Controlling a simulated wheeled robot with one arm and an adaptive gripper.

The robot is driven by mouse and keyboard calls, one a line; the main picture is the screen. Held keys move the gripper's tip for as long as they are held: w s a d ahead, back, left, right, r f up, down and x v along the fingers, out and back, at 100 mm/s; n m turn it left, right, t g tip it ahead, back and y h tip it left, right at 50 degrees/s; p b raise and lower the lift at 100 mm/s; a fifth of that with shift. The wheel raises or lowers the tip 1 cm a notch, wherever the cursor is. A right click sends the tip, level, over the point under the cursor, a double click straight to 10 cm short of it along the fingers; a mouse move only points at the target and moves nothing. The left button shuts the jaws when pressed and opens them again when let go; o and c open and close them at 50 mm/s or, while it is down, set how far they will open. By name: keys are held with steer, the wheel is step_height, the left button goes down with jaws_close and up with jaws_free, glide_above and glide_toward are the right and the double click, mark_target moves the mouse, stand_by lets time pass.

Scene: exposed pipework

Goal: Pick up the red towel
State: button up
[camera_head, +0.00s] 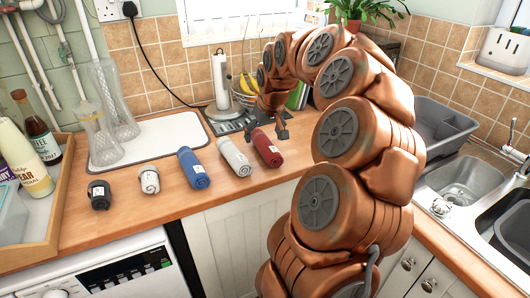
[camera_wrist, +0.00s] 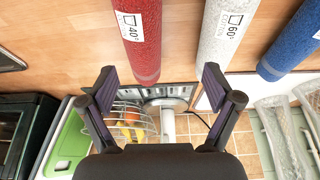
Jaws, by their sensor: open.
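The red towel (camera_head: 267,150) is rolled up with a white label and lies on the wooden counter, at the right end of a row of rolled towels. My gripper (camera_head: 268,133) is at the back end of the red towel in the head view. In the wrist view my gripper (camera_wrist: 160,80) is open, with nothing between its fingers. There the red towel (camera_wrist: 140,40) lies beyond the fingertips, nearer the left finger. The pale grey towel (camera_wrist: 226,35) lies beyond the right finger. I cannot tell the gripper's height above the counter.
Behind my gripper are a paper towel holder (camera_head: 221,85) and a wire fruit basket (camera_wrist: 130,118). The sink (camera_head: 463,170) is at right.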

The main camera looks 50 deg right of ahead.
mark_target(265, 140)
steer(key=d, duration=0.3)
steer(key=shift+s+f, duration=0.1)
steer(key=shift+f, duration=0.3)
steer(key=shift+d+f+m, duration=0.1)
steer(key=shift+f+m, duration=0.15)
steer(key=shift+m, duration=0.05)
steer(key=shift+a+p+x, duration=0.15)
steer(key=shift+p+x, duration=0.4)
steer(key=shift+x, duration=1.2)
steer(key=shift+a+p+x, duration=0.15)
steer(key=shift+p+x, duration=0.35)
steer(key=shift+x, duration=1.25)
steer(key=shift+w, duration=0.2)
steer(key=c, duration=1.5)
steer(key=shift+r, duration=0.1)
steer(key=shift+w+r+b, duration=0.1)
steer(key=shift+r+b, duration=0.45)
steer(key=shift+r, duration=1.2)
steer(key=s+a+r+b, duration=0.1)
steer(key=s+a+b, duration=0.3)
steer(key=s, duration=1)
steer(key=a, duration=0.2)
steer(key=shift+s+a+r, duration=0.2)
steer(key=shift+s+a, duration=0.1)
steer(key=shift+s, duration=0.05)
